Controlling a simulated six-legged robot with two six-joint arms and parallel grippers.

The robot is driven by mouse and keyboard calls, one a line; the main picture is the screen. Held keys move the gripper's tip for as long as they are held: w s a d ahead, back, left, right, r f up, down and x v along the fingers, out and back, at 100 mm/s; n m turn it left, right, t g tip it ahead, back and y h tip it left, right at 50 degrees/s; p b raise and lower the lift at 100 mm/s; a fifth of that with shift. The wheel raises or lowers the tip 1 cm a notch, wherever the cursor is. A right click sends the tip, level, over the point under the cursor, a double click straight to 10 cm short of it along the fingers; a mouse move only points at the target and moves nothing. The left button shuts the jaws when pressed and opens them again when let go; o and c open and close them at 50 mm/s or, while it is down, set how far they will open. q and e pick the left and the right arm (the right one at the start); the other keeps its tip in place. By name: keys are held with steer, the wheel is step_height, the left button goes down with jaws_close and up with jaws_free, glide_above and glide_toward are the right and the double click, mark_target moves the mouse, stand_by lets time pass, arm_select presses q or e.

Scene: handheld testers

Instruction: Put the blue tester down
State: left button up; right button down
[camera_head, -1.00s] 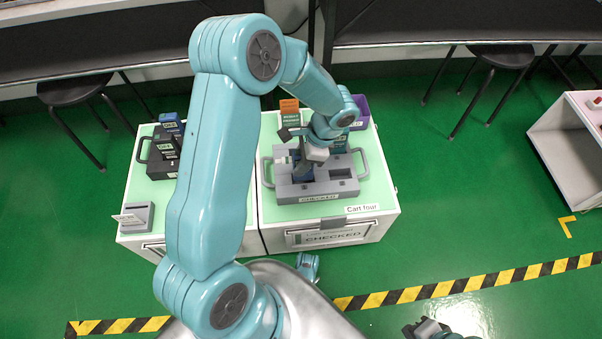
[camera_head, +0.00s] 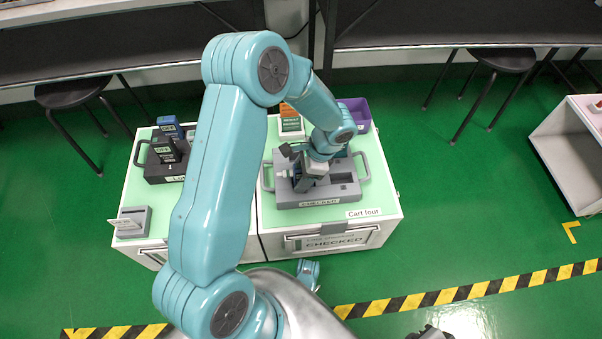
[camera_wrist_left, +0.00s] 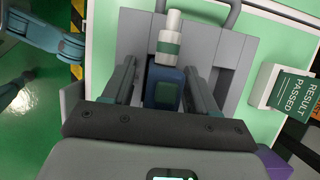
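The blue tester (camera_wrist_left: 164,88), with a dark green screen, stands in a slot of the grey tray marked CHECKED (camera_head: 319,203). It lies between the fingers of my left gripper (camera_wrist_left: 162,82) in the left wrist view. The fingers look apart from it, with a narrow gap on the left side. A white-and-green cylindrical part (camera_wrist_left: 169,38) shows just beyond its top. In the head view my left gripper (camera_head: 312,172) is over the tray's left part and mostly hides the tester. My right gripper (camera_head: 431,332) is cut off at the bottom edge.
A black tray (camera_head: 165,172) with other testers stands on the left cart. A small grey stand (camera_head: 132,222) is at its front. A RESULT PASSED sign (camera_wrist_left: 292,91) and a purple bin (camera_head: 357,113) stand behind the grey tray. The tray's right side has an empty slot.

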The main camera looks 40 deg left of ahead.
arm_select(q)
steer(key=shift+r, duration=0.1)
steer(key=shift+r+p, duration=0.3)
steer(key=shift+r, duration=0.05)
steer(key=p+v, duration=0.5)
steer(key=v, duration=0.6)
steer(key=shift+r, duration=0.25)
steer(key=shift+d, duration=0.15)
